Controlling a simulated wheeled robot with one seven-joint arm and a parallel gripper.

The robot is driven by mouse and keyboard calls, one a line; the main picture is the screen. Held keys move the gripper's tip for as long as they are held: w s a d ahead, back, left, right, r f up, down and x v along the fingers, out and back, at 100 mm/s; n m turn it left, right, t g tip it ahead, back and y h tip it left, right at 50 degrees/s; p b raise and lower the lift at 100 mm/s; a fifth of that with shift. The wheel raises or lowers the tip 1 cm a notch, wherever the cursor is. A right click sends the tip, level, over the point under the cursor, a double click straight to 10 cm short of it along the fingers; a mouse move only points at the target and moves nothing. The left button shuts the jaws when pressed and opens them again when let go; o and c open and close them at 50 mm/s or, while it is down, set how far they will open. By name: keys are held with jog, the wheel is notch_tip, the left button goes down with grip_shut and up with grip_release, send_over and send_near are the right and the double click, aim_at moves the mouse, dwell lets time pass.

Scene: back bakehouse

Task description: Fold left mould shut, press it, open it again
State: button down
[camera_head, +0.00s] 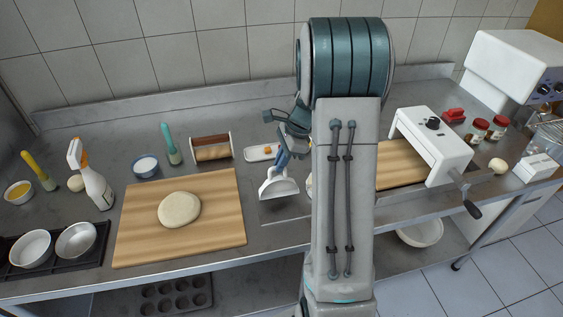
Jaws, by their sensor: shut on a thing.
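A white piece with a raised rim and a narrow upper end, which looks like the left mould (279,187), stands tilted on the steel counter just left of my arm. My gripper (282,161) reaches down from behind my arm and is shut on its upper end. The fingertips are small here and partly covered. A sliver of another pale thing (309,187) shows at the arm's edge; the arm hides the rest, so I cannot tell whether it is a second mould.
A wooden board (225,235) with a round of dough (179,209) lies to the left. A spray bottle (92,178), a roller in a frame (211,148) and a small white tray (262,153) stand nearby. A white crank machine (433,142) stands on the right.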

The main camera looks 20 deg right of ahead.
jog(key=shift+s+f, duration=0.1)
jog(key=shift+f, duration=0.1)
jog(key=c, duration=1.5)
grip_release()
jog(key=shift+r, duration=0.1)
jog(key=w+b+v, duration=0.1)
jog(key=v, duration=1.2)
jog(key=shift+s+r, duration=0.35)
jog(key=shift+r, duration=0.05)
